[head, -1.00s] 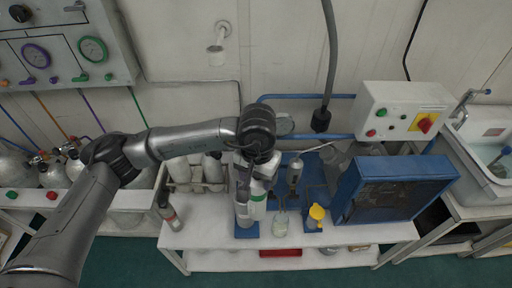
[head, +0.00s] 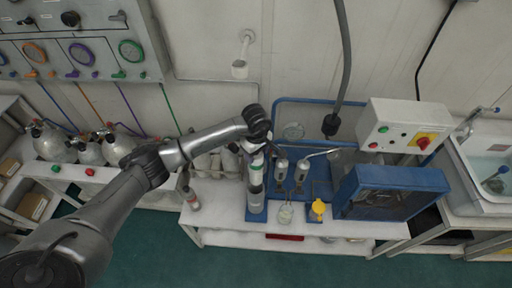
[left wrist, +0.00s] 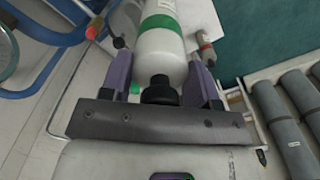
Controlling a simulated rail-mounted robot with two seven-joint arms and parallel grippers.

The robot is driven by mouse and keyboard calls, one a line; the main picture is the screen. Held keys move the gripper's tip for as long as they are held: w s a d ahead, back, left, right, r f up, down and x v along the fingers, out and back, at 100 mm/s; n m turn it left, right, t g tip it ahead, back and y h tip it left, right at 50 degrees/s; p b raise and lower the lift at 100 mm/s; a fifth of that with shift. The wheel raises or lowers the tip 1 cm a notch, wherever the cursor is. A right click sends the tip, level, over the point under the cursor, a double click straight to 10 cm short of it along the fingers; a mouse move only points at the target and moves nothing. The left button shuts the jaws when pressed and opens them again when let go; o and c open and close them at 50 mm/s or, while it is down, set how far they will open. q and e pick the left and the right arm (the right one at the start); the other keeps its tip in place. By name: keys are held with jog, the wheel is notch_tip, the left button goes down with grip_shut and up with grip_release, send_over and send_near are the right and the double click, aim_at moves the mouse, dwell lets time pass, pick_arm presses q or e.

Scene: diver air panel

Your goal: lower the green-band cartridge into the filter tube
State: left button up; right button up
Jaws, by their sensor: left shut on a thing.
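The white cartridge with a green band (head: 256,163) hangs upright below my left gripper (head: 257,143) in the head view. In the left wrist view the cartridge (left wrist: 160,52) lies between the purple fingers of my left gripper (left wrist: 158,82), which is shut on it near its black end cap. The filter tube (head: 255,201) stands on a blue base on the bench, directly below the cartridge in the head view. The two overlap there, and I cannot tell whether the cartridge's lower end is inside the tube. My right gripper is not in view.
A small jar (head: 285,213) and a yellow-topped item (head: 318,208) stand right of the tube. A blue box (head: 390,192) is farther right. A small grey cylinder (head: 190,198) stands at left. White cylinders stand behind the arm.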

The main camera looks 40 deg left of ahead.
pick_arm(q)
jog(key=shift+a+f, duration=0.15)
jog(key=shift+f, duration=0.15)
jog(key=shift+f+b, duration=1.65)
jog(key=shift+f, duration=0.85)
jog(key=shift+f, duration=0.1)
jog(key=shift+f+b, duration=2.8)
jog(key=shift+f, duration=0.35)
jog(key=shift+f+b, duration=1)
jog(key=shift+f, duration=0.25)
